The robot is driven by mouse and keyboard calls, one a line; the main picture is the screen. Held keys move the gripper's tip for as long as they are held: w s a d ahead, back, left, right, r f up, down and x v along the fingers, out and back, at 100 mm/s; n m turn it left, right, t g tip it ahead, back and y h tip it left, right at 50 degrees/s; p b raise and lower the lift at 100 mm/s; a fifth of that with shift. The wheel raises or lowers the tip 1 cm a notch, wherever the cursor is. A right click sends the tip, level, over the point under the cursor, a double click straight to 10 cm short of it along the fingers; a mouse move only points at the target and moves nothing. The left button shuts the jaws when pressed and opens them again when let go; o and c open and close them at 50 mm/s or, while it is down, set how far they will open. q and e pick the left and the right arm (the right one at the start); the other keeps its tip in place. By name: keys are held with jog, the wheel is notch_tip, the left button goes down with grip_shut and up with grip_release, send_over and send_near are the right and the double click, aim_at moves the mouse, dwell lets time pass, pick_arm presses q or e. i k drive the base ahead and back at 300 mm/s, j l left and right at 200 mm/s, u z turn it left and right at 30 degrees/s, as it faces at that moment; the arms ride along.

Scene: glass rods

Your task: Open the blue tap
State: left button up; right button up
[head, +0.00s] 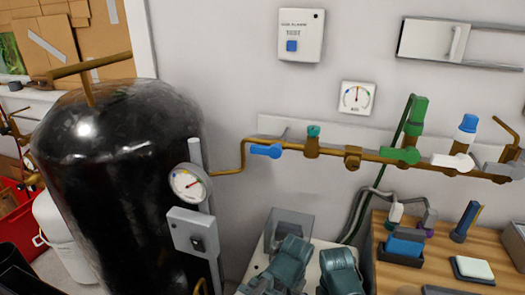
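The blue tap (266,151) is a small lever handle near the left end of the brass pipe (330,153) on the wall. Its handle lies roughly level, along the line of the pipe. The frame does not show whether the tap is open or shut.
A big black tank (110,190) with a gauge (188,183) stands left of the tap. Along the pipe are a green tap (400,155) and a white tap (452,161). Teal objects (290,255) lie below on a white surface. A wooden bench (410,280) is at right.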

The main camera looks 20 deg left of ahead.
aim_at(263, 150)
jog(key=k, duration=0.95)
jog(key=l, duration=0.05)
